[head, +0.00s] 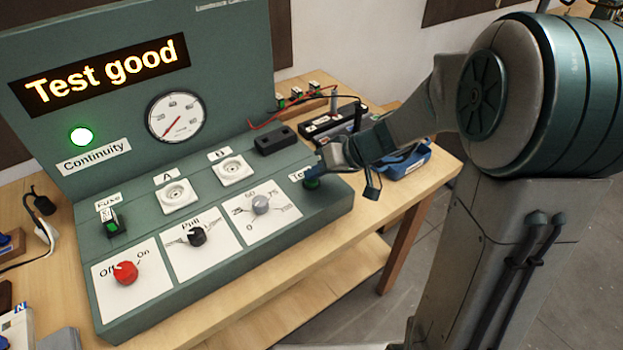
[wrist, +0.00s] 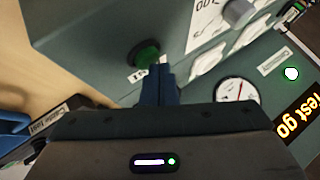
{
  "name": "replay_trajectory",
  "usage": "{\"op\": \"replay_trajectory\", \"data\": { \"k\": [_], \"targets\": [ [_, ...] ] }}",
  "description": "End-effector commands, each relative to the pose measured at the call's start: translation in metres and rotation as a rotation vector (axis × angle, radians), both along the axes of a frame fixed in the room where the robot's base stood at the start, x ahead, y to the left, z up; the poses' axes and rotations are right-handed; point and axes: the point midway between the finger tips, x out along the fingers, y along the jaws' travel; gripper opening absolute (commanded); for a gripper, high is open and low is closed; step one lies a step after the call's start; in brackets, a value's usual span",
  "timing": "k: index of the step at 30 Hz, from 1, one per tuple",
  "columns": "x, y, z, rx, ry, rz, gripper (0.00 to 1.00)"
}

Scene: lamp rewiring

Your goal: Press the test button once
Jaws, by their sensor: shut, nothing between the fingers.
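The test button (head: 312,183) is a green round button at the right end of the green test panel (head: 328,207), beside a partly hidden label starting "Te". It also shows in the wrist view (wrist: 146,54), in a dark round collar. My gripper (head: 318,169) is shut and empty, with its blue fingertips at the button's edge. In the wrist view the fingertips (wrist: 158,72) are just below the button; I cannot tell whether they touch it. The display (head: 103,75) reads "Test good" and the Continuity lamp (head: 80,137) is lit green.
A black block (head: 275,140) stands close behind the button. A blue box (head: 405,160) lies on the wooden table beyond my gripper.

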Motion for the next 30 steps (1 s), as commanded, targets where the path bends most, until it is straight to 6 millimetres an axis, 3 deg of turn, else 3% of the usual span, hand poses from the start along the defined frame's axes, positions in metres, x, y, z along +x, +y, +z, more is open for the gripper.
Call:
{"op": "replay_trajectory", "data": {
  "k": [13, 30],
  "targets": [
    [0.0, 0.0, 0.0, 0.0, 0.001, 0.001, 0.0],
    [0.0, 0.0, 0.015, 0.0, 0.001, 0.001, 0.0]
  ]
}}
